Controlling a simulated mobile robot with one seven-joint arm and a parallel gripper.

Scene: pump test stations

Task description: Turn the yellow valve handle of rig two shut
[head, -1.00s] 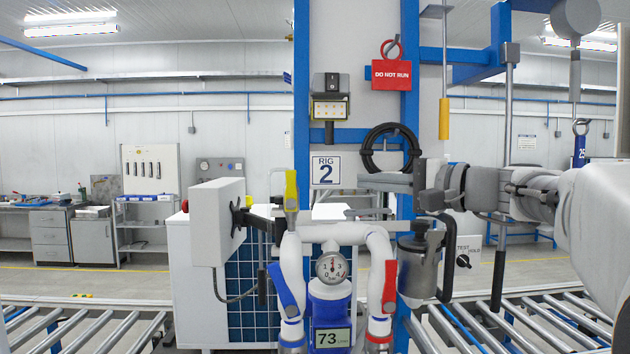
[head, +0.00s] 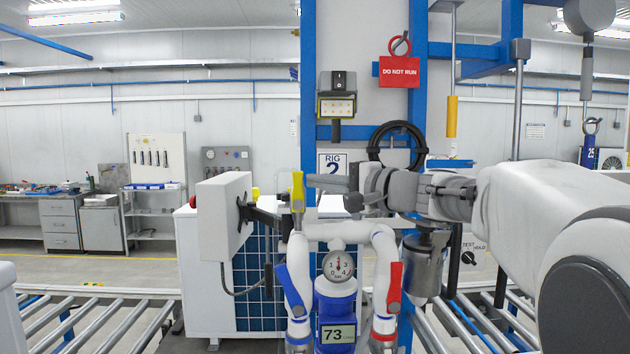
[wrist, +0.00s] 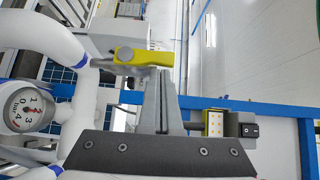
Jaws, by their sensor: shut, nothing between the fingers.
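The yellow valve handle (head: 298,191) of rig two stands upright above the left bend of the white pipework (head: 330,232). In the wrist view the yellow handle (wrist: 145,60) lies across the picture just beyond my fingertips, with a grey hub at its left part. My gripper (head: 312,182) reaches in from the right, its fingers shut and empty, with the tips right beside the handle. In the wrist view the closed fingers (wrist: 160,85) end at the handle's edge; I cannot tell if they touch it. The RIG 2 sign (head: 331,166) is partly hidden behind my gripper.
A blue handle (head: 289,290) and a red handle (head: 394,287) sit lower on the pipes. A pressure gauge (head: 338,266) is between them. A grey box on an arm (head: 224,228) stands left of the yellow handle. A red DO NOT RUN tag (head: 400,71) hangs above.

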